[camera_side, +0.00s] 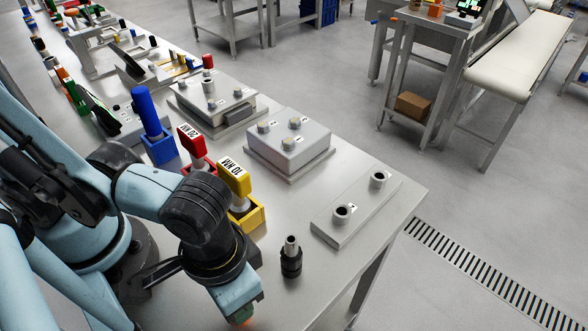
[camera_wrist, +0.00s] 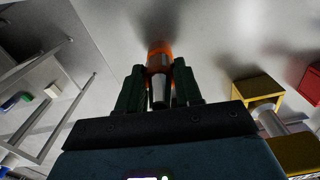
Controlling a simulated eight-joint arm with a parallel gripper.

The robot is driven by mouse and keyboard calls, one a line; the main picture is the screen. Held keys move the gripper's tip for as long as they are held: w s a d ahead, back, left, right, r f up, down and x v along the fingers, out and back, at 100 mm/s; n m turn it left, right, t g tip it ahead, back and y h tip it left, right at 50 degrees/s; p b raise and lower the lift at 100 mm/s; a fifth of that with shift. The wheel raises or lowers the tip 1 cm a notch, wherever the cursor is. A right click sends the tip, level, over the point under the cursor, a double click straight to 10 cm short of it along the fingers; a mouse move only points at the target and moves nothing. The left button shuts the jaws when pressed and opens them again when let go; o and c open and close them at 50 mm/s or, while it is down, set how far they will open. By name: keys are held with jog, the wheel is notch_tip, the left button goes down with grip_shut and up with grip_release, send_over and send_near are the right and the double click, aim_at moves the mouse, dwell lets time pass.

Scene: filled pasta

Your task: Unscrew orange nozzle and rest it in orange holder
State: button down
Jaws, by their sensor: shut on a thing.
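My gripper (camera_wrist: 158,88) is shut on an orange nozzle (camera_wrist: 160,52) in the wrist view. The nozzle has an orange body and a silver-grey tapered part between the two dark green fingers. In the side view, my gripper is mostly cut off by the bottom edge, with only a blurred orange patch (camera_side: 243,322) showing below the wrist. I cannot tell from these frames whether the nozzle is threaded onto anything. I cannot make out the orange holder for certain; small orange items (camera_side: 62,72) show far up the bench, too small to identify.
A black fitting with a metal tip (camera_side: 291,257) stands upright on the steel bench near the wrist. Yellow (camera_side: 248,217), red (camera_side: 203,165) and blue (camera_side: 160,149) holders with handled tools stand behind. A flat plate with two sockets (camera_side: 335,226) lies right, near the bench edge.

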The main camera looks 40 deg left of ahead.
jog(key=shift+f, duration=0.65)
dwell(0.8)
jog(key=shift+c, duration=2.1)
grip_release()
jog(key=shift+r, duration=3.55)
notch_tip(320, 180, up, 12)
jog(key=w+a+f+t+h, duration=0.1)
jog(key=w+a+f, duration=0.1)
jog(key=w+a, duration=0.3)
jog(key=w+a+f+t+h, duration=0.1)
jog(key=w+a+f+t, duration=0.15)
jog(key=w, duration=0.45)
jog(key=w+a+f+t+y, duration=0.1)
jog(key=w+a+t, duration=0.1)
jog(key=a, duration=0.5)
jog(key=w+a+f+n+t+y, duration=0.1)
jog(key=w+a+f, duration=0.1)
jog(key=w+a, duration=0.2)
jog(key=a, duration=0.3)
jog(key=shift+f+t, duration=0.25)
jog(key=shift+t, duration=0.1)
